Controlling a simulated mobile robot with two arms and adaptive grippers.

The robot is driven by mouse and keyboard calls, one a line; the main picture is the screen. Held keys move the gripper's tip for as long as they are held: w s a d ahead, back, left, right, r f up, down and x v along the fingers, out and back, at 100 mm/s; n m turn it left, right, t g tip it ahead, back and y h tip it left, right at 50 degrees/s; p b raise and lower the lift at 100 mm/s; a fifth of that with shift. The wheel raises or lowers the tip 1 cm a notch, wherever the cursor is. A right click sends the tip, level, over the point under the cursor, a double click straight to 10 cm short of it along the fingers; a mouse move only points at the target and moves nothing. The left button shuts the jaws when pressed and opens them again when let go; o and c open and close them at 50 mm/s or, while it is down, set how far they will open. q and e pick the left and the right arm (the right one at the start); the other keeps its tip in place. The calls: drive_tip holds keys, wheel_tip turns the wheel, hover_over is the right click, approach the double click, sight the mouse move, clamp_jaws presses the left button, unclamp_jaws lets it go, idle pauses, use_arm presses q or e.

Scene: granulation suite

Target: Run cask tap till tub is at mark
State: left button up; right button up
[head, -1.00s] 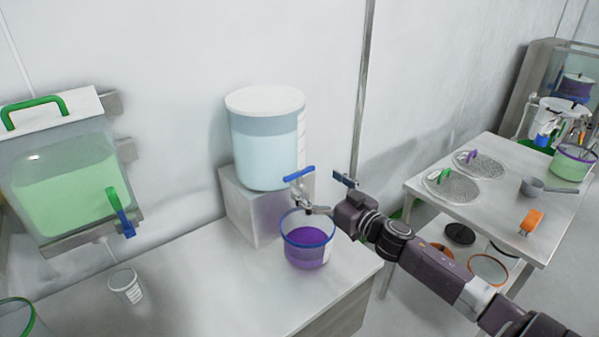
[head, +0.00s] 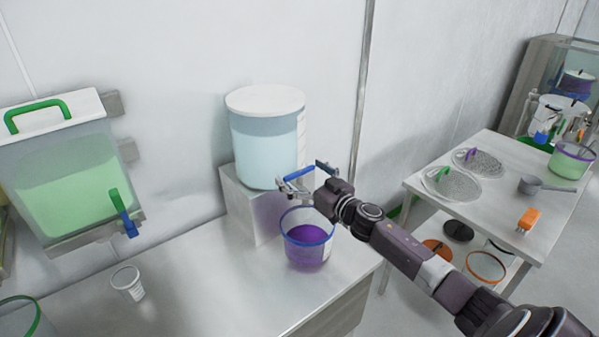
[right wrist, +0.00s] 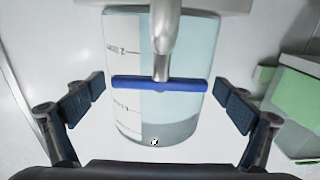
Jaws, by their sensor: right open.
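The cask (head: 265,140) is a clear drum with a white lid and pale blue liquid, on a metal block. Its tap has a blue bar handle (head: 297,175). In the right wrist view the handle (right wrist: 160,84) lies crosswise before the cask (right wrist: 195,50). My right gripper (head: 307,178) is open at the tap; its fingers (right wrist: 165,98) stand either side of the handle, apart from it. The blue-rimmed tub (head: 307,240) stands below the tap with purple liquid inside. The mark cannot be made out, and no stream is visible. My left gripper is out of view.
The bench front is clear. A side table (head: 480,215) at right holds mesh discs, a scoop, an orange item (head: 529,220) and a green-filled tub.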

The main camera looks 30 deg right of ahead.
drive_tip(key=c, duration=1.2)
drive_tip(key=shift+o, duration=0.2)
drive_tip(key=shift+n+y, duration=0.4)
drive_tip(key=shift+y, duration=0.3)
drive_tip(key=shift+d+f+n+y+b, duration=0.1)
drive_tip(key=shift+n+y+b, duration=0.4)
drive_tip(key=shift+y, duration=0.2)
drive_tip(key=shift+n+g+y+b, duration=0.5)
drive_tip(key=shift+n+y+b, duration=0.25)
drive_tip(key=shift+y, duration=0.35)
drive_tip(key=n+g+y+b, duration=0.1)
drive_tip(key=n+y+b, duration=0.1)
drive_tip(key=b, duration=0.1)
drive_tip(key=n+g+y+b, duration=0.1)
drive_tip(key=y+b, duration=0.2)
drive_tip(key=shift+n+g+b, duration=0.35)
drive_tip(key=shift+g, duration=0.05)
drive_tip(key=shift+n+g+y+b, duration=0.3)
drive_tip(key=shift+b, duration=0.25)
drive_tip(key=shift+s+r+b, duration=0.1)
drive_tip(key=shift+r+b, duration=0.15)
drive_tip(key=shift+b, duration=0.05)
drive_tip(key=shift+g+y, duration=0.3)
drive_tip(key=shift+y, duration=0.1)
